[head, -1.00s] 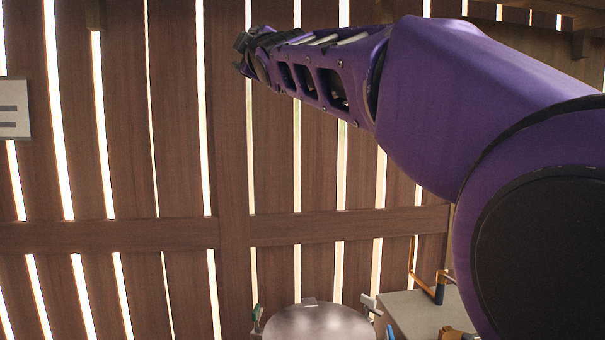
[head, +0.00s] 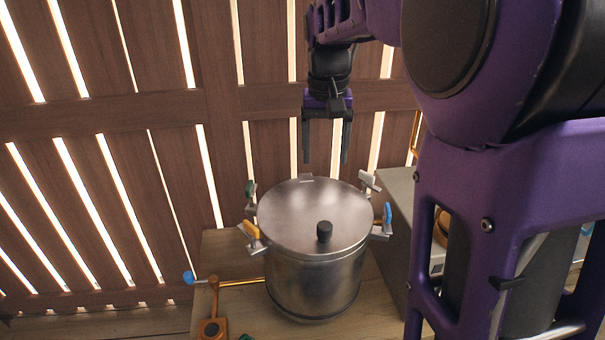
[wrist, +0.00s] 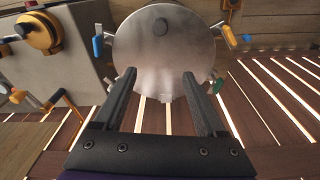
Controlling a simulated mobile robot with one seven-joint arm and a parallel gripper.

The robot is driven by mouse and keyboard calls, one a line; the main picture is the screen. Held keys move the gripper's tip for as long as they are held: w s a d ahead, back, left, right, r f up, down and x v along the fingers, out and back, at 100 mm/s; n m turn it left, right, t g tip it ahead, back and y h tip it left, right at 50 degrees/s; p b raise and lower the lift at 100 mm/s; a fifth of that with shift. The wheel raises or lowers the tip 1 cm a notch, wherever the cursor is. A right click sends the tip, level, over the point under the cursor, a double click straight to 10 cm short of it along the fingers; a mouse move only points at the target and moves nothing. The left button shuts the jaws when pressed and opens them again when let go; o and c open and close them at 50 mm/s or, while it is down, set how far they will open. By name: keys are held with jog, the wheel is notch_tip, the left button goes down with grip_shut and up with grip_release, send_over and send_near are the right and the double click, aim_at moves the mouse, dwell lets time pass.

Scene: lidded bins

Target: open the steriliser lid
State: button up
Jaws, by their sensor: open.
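The steriliser (head: 315,275) is a round metal pot standing on a wooden bench. Its flat metal lid (head: 290,215) is on, with a black knob (head: 324,231) near the front edge. Clamps with coloured tips stand around the rim: green (head: 250,190), yellow (head: 251,229), blue (head: 387,213) and pale grey (head: 367,180). My gripper (head: 326,160) is open and empty, pointing down above the far edge of the lid. In the wrist view the lid (wrist: 165,70) lies beyond the two spread fingers (wrist: 157,84), with the knob (wrist: 160,27) at the far side.
A grey box (head: 398,205) stands close to the right of the pot, with an orange round part (wrist: 40,33) on it. The slatted wall (head: 110,200) is behind.

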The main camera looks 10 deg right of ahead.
aim_at(325, 226)
jog(key=shift+m+g, duration=0.5)
jog(key=shift+g, duration=0.2)
jog(key=f+b, duration=0.1)
jog(key=f, duration=0.5)
jog(key=s+f+b, duration=0.1)
jog(key=f, duration=0.5)
jog(key=s+f+b, duration=0.1)
jog(key=f, duration=0.5)
jog(key=shift+d+f, duration=0.1)
jog(key=shift+f, duration=0.3)
grip_shut()
